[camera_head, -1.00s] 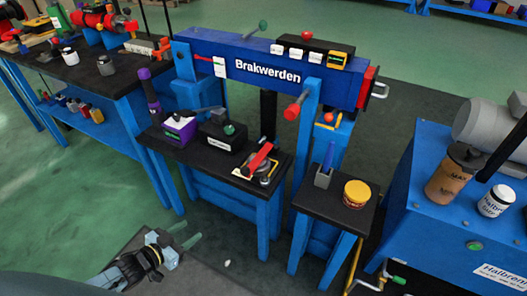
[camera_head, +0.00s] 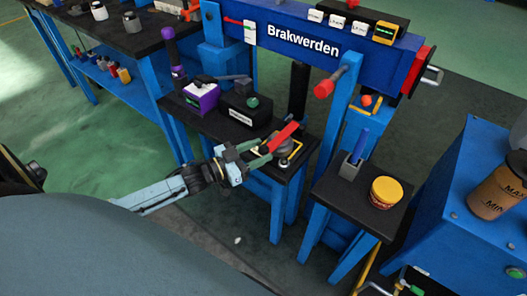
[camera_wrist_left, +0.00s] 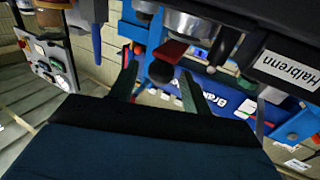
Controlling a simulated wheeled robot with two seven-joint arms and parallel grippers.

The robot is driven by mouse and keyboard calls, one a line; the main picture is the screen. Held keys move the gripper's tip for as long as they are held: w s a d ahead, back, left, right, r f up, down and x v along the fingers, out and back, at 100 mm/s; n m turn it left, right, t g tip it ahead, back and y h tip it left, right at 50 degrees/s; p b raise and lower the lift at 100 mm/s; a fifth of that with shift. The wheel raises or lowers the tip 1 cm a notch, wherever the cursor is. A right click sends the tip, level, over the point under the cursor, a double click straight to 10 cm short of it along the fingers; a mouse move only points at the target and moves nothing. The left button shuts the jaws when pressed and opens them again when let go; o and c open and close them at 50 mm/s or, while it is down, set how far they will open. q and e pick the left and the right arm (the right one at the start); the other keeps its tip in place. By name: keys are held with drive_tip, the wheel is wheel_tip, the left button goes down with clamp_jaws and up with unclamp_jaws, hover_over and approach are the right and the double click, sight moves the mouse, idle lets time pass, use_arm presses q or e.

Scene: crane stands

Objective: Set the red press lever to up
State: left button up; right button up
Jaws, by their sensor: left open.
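The red lever (camera_head: 284,136) slants up to the right from a round grey base (camera_head: 287,146) on the black bench top. My left gripper (camera_head: 260,152) is open, just left of the lever and close to it; part of the base is hidden behind its fingers. I cannot tell whether they touch the lever. In the left wrist view, my left gripper (camera_wrist_left: 160,85) has its two fingers spread, and a red piece (camera_wrist_left: 173,50), likely the lever, shows between them. My right gripper is not in view.
A black box with a green knob (camera_head: 246,108) and a purple box (camera_head: 201,98) stand left of the lever. The blue "Brakwerden" beam (camera_head: 270,30) spans behind, with a red-ended handle (camera_head: 324,88). A yellow-lidded jar (camera_head: 385,192) and blue-handled lever (camera_head: 359,146) stand on the right-hand stand.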

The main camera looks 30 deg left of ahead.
use_arm(q)
drive_tip(key=shift+x, duration=1.1)
clamp_jaws()
